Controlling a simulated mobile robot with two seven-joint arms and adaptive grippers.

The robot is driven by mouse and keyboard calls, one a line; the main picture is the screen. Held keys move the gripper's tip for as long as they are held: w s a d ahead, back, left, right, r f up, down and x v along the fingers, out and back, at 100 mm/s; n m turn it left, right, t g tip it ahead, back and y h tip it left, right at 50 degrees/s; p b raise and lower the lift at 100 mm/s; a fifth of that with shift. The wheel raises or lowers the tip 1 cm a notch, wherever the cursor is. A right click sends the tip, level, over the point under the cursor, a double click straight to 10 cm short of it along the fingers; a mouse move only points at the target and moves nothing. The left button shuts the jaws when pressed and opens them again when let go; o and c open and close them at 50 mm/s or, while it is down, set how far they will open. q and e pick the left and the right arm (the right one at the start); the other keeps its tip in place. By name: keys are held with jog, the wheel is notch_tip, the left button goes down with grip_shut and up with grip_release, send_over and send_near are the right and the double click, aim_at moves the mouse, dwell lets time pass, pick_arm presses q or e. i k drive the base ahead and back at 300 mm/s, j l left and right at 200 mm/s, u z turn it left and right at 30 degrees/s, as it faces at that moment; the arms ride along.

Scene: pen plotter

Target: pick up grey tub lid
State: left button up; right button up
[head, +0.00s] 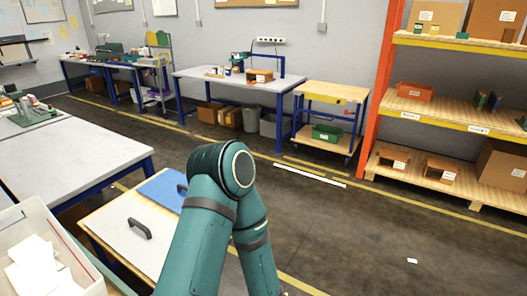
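A flat light grey lid (112,232) with a dark arched handle (139,228) lies on a wooden-topped table at the lower left in the head view. A blue lid (160,190) with a similar dark handle lies just behind it. A teal arm link of mine stands in front of the right part of both lids and hides some of them. Neither of my grippers shows in this view, so their places relative to the grey lid cannot be seen.
A pale open tub (82,271) with white pieces in it stands at the lower left, close to the grey lid. A grey-topped workbench (95,150) stands behind the lids. An orange shelf rack (380,95) stands at the right. The dark floor (370,230) between is mostly clear.

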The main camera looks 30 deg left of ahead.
aim_at(143, 236)
jog(key=i+u, duration=0.35)
jog(key=i, duration=0.3)
jog(key=i+l+u, duration=0.25)
jog(key=i+u, duration=0.15)
jog(key=i, duration=0.25)
jog(key=i+j+u, duration=0.1)
jog(key=i+u, duration=0.15)
jog(key=u, duration=0.2)
jog(key=i+u, duration=0.25)
jog(key=u, duration=0.25)
jog(key=i+l+u, duration=0.1)
jog(key=u, duration=0.35)
jog(key=i+l+u, duration=0.2)
jog(key=i+u, duration=0.2)
jog(key=i, duration=0.05)
